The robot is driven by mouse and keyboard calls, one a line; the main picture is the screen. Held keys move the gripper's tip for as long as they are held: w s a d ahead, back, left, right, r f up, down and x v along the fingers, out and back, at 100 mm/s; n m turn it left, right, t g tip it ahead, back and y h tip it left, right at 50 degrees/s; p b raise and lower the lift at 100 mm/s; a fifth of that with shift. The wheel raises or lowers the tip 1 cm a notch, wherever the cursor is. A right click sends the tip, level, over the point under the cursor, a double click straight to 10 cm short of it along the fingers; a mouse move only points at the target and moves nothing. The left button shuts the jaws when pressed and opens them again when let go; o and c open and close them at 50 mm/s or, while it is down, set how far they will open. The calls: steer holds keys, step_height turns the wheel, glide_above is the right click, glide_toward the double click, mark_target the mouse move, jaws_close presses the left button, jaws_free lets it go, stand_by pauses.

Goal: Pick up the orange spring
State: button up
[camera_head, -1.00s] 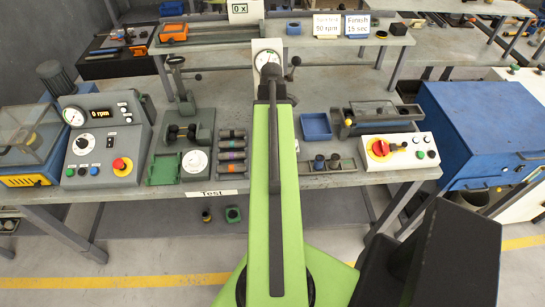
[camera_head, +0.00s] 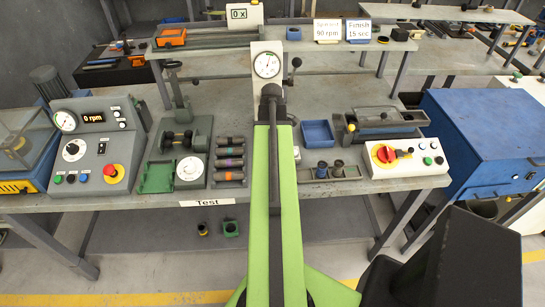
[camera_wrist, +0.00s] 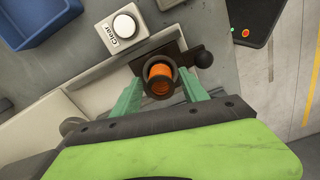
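The orange spring (camera_wrist: 160,85) shows only in the wrist view, as orange coils inside a dark round rim. It sits at the dark press part with a ball-ended handle (camera_wrist: 203,58). My gripper (camera_wrist: 160,80) has two green fingers, one on each side of the spring and rim. The fingers look apart, and I see no clear contact with the spring. In the head view my own green arm hides the spring and the gripper. The press's dial gauge (camera_head: 267,65) and side lever (camera_head: 294,68) show beyond the arm.
A white Clear button box (camera_wrist: 124,25) and a blue tray (camera_wrist: 40,18) are near the gripper; the tray also shows in the head view (camera_head: 318,133). A white control panel (camera_head: 405,158) stands right.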

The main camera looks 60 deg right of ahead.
jaws_close()
